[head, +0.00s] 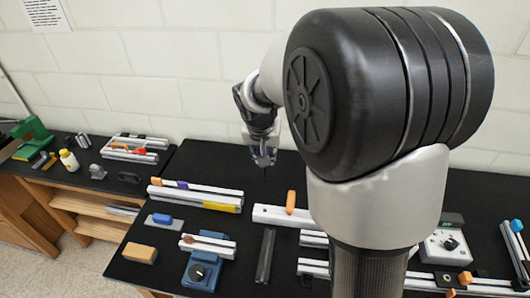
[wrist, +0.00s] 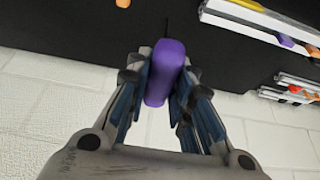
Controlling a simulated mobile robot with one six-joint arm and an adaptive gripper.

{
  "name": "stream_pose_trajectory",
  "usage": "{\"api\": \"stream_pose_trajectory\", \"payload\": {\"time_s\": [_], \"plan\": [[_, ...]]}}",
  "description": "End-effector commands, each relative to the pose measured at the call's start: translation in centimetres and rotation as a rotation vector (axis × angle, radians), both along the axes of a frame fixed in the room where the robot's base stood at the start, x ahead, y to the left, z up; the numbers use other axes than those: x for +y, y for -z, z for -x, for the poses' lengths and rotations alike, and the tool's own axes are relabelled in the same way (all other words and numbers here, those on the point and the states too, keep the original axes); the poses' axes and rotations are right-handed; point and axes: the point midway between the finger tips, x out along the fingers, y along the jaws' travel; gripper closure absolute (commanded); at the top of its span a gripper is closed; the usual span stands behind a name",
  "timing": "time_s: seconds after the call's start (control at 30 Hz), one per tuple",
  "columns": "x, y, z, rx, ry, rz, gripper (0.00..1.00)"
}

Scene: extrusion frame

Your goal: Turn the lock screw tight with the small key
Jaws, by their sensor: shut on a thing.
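My gripper (head: 264,158) hangs above the back of the black table in the head view. It is shut on a purple handle (wrist: 165,72), which sits between both fingers in the wrist view. A thin dark shaft extends from the handle, pointing down in the head view; this looks like the small key. The key's tip is in the air, apart from the rails. An orange-handled piece (head: 290,202) stands at a pale rail (head: 268,214) to the right of my gripper. I cannot tell which screw is the lock screw.
A rail pair with a yellow strip (head: 222,208) lies left of centre. A blue fixture (head: 203,272) with a dark knob is in front. A grey box with a black knob (head: 445,244) stands at right. Bare table lies beneath my gripper; the wall is close behind.

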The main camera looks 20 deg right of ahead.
Motion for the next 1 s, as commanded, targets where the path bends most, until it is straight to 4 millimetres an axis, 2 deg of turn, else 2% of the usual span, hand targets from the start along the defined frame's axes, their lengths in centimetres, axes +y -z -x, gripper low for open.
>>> {"api": "stream_pose_trajectory", "payload": {"time_s": [0.37, 1.0], "plan": [[0.0, -0.7, 0.0, -0.001, 0.0, 0.0, 1.0], [0.0, -5.9, 0.0, -0.002, 0.0, 0.0, 1.0]]}}
